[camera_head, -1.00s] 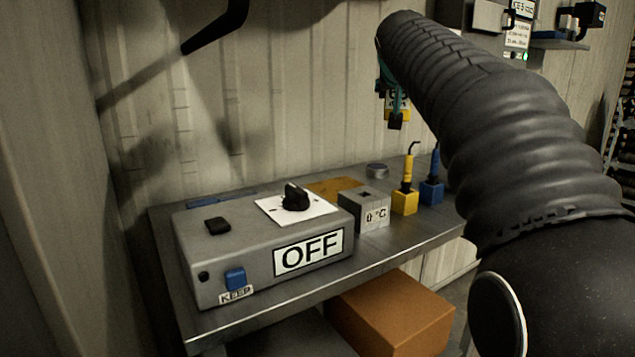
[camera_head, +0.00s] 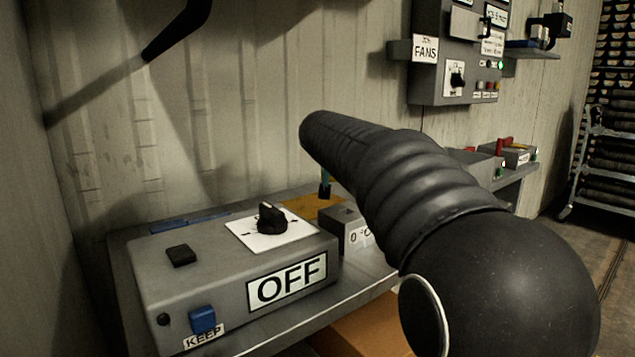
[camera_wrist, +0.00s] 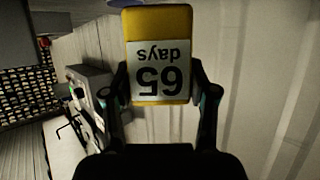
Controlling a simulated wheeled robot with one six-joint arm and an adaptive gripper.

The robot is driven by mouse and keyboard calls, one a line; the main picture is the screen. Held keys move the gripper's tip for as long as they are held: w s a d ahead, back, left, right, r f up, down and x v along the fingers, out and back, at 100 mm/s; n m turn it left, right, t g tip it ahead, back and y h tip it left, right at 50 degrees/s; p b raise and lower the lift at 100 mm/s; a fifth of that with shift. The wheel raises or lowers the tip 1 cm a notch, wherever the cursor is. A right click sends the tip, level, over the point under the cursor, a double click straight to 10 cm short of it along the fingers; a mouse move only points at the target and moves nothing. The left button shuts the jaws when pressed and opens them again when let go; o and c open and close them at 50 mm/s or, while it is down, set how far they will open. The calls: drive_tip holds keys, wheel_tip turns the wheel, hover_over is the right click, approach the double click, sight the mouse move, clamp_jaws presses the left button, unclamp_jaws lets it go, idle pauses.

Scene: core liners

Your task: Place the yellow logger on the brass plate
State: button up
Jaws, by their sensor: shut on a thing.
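The yellow logger (camera_wrist: 158,22), a yellow block with a white "65 days" label that reads upside down, is between the fingers of my gripper (camera_wrist: 160,82) in the wrist view. The fingers press on its two sides. In the head view my arm hides the logger and most of the gripper; a dark tip with a teal part (camera_head: 324,188) shows just left of the arm. The brass plate (camera_head: 300,206) lies flat on the grey bench behind the grey "0 °C" block, partly covered in view. I cannot tell the gap between logger and plate.
A grey box marked "OFF" (camera_head: 225,285) with a black knob (camera_head: 271,217) fills the bench's front left. The grey "0 °C" block (camera_head: 345,232) stands beside it. A wall panel marked "FANS" (camera_head: 425,48) is at the right. An orange box (camera_head: 365,328) sits below the bench.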

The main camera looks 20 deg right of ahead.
drive_tip(key=shift+w+a+f+b, duration=0.1)
drive_tip(key=shift+w+a+f, duration=0.35)
drive_tip(key=shift+f, duration=0.55)
drive_tip(key=shift+w+a+f+b, duration=0.15)
drive_tip(key=shift+w+a+f, duration=0.25)
drive_tip(key=shift+f, duration=0.6)
drive_tip(key=shift+w+a+f+b, duration=0.1)
drive_tip(key=shift+w+a+f, duration=0.3)
drive_tip(key=shift+f, duration=0.6)
drive_tip(key=shift+f, duration=0.2)
drive_tip(key=o, duration=1.4)
drive_tip(key=shift+c, duration=0.2)
drive_tip(key=shift+r, duration=0.1)
drive_tip(key=shift+r, duration=0.15)
drive_tip(key=shift+b+v, duration=0.7)
drive_tip(key=shift+v, duration=3)
